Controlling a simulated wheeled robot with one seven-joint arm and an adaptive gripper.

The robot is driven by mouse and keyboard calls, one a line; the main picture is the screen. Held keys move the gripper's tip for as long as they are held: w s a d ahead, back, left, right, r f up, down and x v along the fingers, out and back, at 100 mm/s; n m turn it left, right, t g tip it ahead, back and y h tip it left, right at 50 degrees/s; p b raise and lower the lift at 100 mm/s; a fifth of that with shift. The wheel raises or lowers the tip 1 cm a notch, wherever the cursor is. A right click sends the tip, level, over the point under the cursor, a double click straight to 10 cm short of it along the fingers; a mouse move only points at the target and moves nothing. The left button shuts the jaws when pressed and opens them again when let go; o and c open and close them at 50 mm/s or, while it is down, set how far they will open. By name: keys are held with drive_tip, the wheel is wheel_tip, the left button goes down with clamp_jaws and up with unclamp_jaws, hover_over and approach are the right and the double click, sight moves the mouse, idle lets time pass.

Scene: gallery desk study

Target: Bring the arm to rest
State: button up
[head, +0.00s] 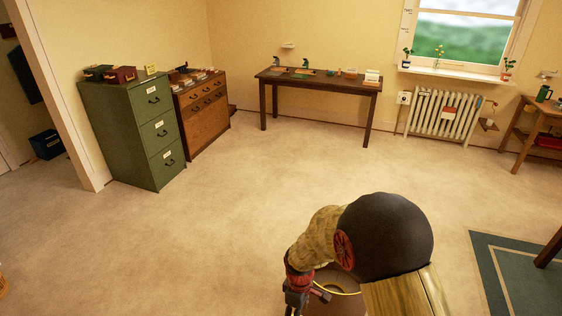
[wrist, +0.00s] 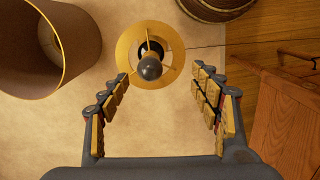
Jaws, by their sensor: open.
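My arm reaches down at the bottom centre of the head view, bent at a large dark round joint. My gripper (head: 303,298) is low there, small and partly cut off by the frame edge. In the wrist view my gripper (wrist: 162,76) has its two padded fingers spread wide apart. Nothing is held between the fingers. A brass spoked ring with a dark knob (wrist: 150,68) shows beyond the fingertips; I cannot tell how far off it is.
A green filing cabinet (head: 137,135), a wooden drawer chest (head: 203,115) and a desk (head: 320,82) line the walls. A radiator (head: 440,112) is under the window. A dark green rug (head: 520,270) lies right. The middle floor (head: 250,190) is clear. A brown open cylinder (wrist: 45,50) shows in the wrist view.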

drive_tip(key=s+d+r+m+t, duration=0.2)
drive_tip(key=s+d+r+m, duration=0.2)
drive_tip(key=r, duration=0.8)
drive_tip(key=s+d+r+m+t, duration=0.2)
drive_tip(key=s+d+r+m, duration=0.2)
drive_tip(key=s+r, duration=0.4)
drive_tip(key=s+d+r+m+t, duration=0.2)
drive_tip(key=s+d+r+m, duration=0.2)
drive_tip(key=r, duration=1.1)
drive_tip(key=shift+s+d+r+m, duration=0.3)
drive_tip(key=shift+s+d, duration=0.35)
drive_tip(key=shift+s, duration=0.3)
drive_tip(key=shift+f, duration=0.15)
